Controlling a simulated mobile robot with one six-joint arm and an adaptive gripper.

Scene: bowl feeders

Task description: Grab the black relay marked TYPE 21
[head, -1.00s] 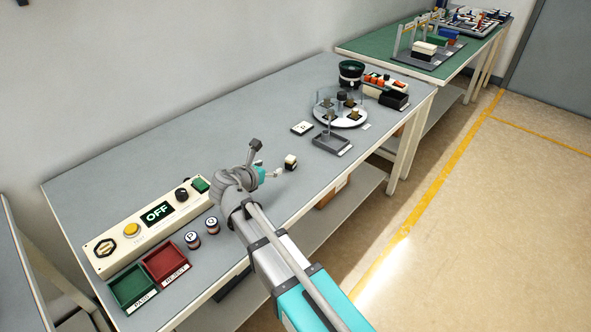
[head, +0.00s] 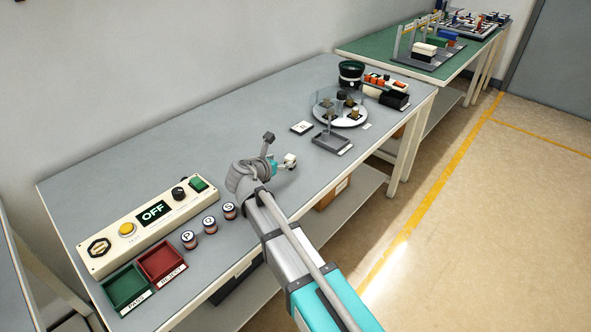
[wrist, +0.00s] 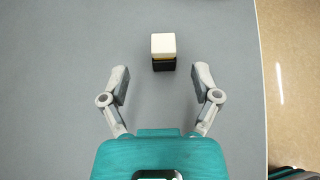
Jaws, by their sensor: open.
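A small block (wrist: 163,52) with a white top, a thin yellow band and a black lower part stands on the grey table in the wrist view. No TYPE 21 marking is readable on it, so I cannot tell if it is the relay. It also shows in the head view (head: 290,158), right at my gripper. My gripper (wrist: 160,78) is open and empty. Its two fingers are apart, and the block lies just beyond their tips, roughly centred between them. In the head view my gripper (head: 282,165) is partly hidden by my own wrist.
A grey tray (head: 333,143) and a round platform (head: 349,119) with several small parts stand farther right. A white plate (head: 302,127) lies nearby. Several labelled cylinders (head: 210,225) and a control box (head: 100,247) are at left. The table's edge is close on the right.

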